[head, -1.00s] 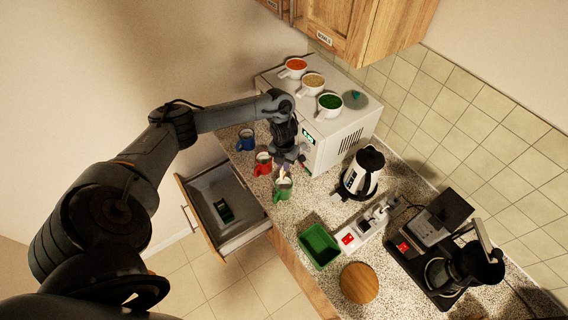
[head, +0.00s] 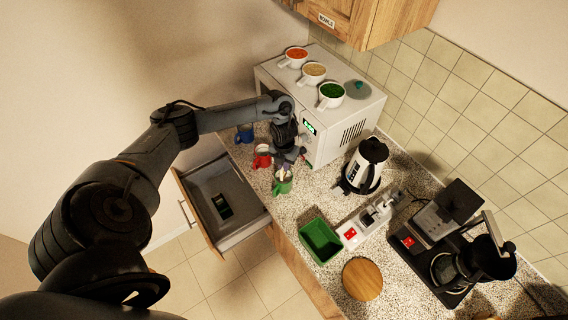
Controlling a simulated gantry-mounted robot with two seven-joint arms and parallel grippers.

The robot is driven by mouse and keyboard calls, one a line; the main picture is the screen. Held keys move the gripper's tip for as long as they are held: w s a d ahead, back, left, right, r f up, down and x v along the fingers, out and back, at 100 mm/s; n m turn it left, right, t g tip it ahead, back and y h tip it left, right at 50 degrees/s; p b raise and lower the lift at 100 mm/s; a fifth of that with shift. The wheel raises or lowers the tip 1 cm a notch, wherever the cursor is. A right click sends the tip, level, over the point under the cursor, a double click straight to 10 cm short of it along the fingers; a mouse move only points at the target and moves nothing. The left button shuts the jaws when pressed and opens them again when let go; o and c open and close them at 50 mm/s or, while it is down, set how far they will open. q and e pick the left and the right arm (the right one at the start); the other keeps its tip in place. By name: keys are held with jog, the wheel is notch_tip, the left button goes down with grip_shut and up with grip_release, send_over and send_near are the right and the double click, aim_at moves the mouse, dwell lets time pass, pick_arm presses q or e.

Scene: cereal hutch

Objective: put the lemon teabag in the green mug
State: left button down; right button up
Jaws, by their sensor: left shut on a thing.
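The green mug (head: 283,186) stands on the speckled counter, in front of the microwave. My left gripper (head: 286,165) points down right above the green mug. It is shut on a small pale thing, which looks like the teabag (head: 285,174), at the mug's mouth. The gripper partly hides it, so I cannot tell its label or how deep it sits. My right gripper is not in view.
A red mug (head: 262,157) and a blue mug (head: 244,134) stand close by to the left. The microwave (head: 335,120) carries several cups. An open drawer (head: 239,236) juts out below. A green bin (head: 320,242), kettle (head: 364,167) and coffee maker (head: 462,262) stand to the right.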

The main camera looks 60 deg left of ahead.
pick_arm(q)
jog(key=shift+f+b, duration=1.25)
jog(key=shift+f, duration=0.5)
jog(key=c, duration=1.1)
grip_release()
jog(key=shift+r, duration=0.55)
notch_tip(320, 180, up, 10)
jog(key=shift+f+p, duration=0.2)
jog(key=shift+p, duration=0.95)
jog(key=shift+s, duration=0.1)
